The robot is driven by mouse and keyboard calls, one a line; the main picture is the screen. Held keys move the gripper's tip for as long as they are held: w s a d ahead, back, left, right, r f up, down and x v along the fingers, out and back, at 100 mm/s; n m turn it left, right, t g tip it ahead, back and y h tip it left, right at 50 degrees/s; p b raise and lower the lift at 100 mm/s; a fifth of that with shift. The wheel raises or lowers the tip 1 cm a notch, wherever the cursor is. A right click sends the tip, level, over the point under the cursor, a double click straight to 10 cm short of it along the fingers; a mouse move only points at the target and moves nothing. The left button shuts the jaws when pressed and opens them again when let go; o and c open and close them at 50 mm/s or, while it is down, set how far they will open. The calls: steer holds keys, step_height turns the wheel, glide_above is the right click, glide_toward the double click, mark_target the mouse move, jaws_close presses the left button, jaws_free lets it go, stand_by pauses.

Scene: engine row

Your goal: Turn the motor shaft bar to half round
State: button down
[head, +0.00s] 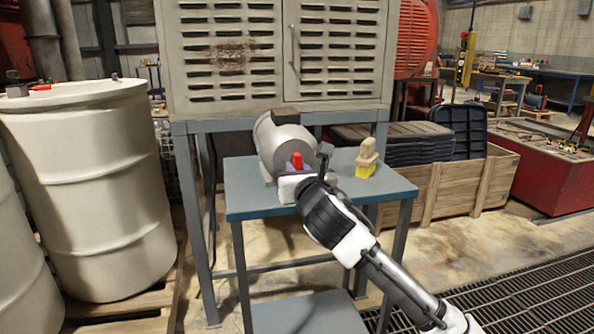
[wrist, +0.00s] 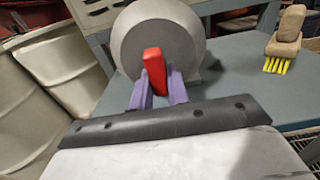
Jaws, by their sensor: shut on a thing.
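The motor (head: 284,140) is a grey cylinder on the blue-topped table, with its round face toward me. In the wrist view the motor face (wrist: 130,42) fills the upper middle. The red shaft bar (wrist: 154,70) stands in front of that face, tilted slightly with its top to the left. It also shows as a small red piece in the head view (head: 297,160). My gripper (wrist: 160,88) has purple fingers on both sides of the bar and is shut on it. In the head view my gripper (head: 296,168) is partly hidden by my wrist. The bar's lower end is hidden.
A wooden brush with yellow bristles (head: 367,163) stands on the table (head: 240,200) to the right of the motor. A vented grey cabinet (head: 230,55) stands behind and above. White drums (head: 90,180) are at the left, a wooden crate (head: 455,187) at the right.

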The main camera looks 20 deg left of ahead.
stand_by(0.4)
steer(key=c, duration=1.4)
jaws_free()
steer(key=shift+o, duration=0.2)
steer(key=v, duration=1.3)
steer(key=shift+s+d, duration=0.3)
